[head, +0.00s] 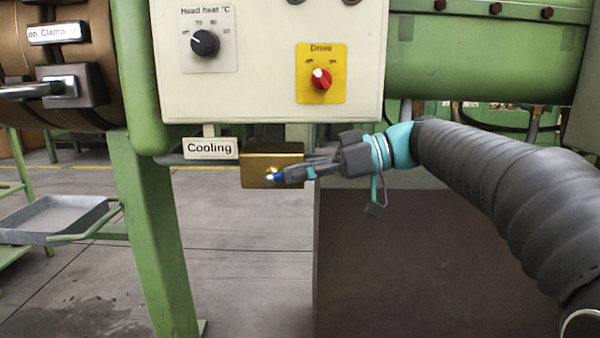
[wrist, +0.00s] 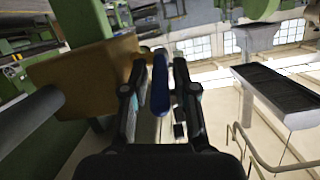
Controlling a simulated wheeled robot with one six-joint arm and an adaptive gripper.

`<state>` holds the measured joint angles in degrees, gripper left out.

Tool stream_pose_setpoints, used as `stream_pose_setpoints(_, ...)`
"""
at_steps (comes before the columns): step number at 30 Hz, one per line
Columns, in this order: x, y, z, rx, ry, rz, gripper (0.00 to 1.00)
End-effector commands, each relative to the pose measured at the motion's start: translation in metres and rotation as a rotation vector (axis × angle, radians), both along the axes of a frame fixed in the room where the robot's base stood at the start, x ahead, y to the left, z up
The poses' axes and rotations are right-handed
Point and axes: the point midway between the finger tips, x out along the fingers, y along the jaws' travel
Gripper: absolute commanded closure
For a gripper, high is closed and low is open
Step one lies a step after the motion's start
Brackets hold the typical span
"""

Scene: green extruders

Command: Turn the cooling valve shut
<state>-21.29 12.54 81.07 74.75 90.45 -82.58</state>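The brass cooling valve block (head: 258,163) is mounted on a pipe below the control box, beside the "Cooling" label (head: 210,149). Its blue lever (head: 279,176) shows only as a small bit at the front of the block, mostly hidden by my gripper (head: 284,177). In the wrist view the brass block (wrist: 85,78) is at the left, and the blue lever (wrist: 160,85) stands between the two fingers of my gripper (wrist: 160,70). The fingers are apart, with narrow gaps beside the lever. I see no clear contact.
The control box (head: 270,115) hangs just above, with a black head heat knob (head: 205,43) and a red drive knob (head: 321,79). A green leg (head: 158,235) stands left of the valve. A grey tray (head: 60,215) is at the far left.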

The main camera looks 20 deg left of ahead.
Motion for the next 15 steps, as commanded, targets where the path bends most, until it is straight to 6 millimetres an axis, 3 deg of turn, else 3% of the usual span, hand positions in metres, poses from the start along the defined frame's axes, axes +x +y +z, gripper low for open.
stream_pose_setpoints(8,0.005,-0.011,0.003,-0.001,0.000,-0.003,0.72)
stream_pose_setpoints(15,0.023,-0.053,0.003,-0.001,-0.001,-0.005,0.72)
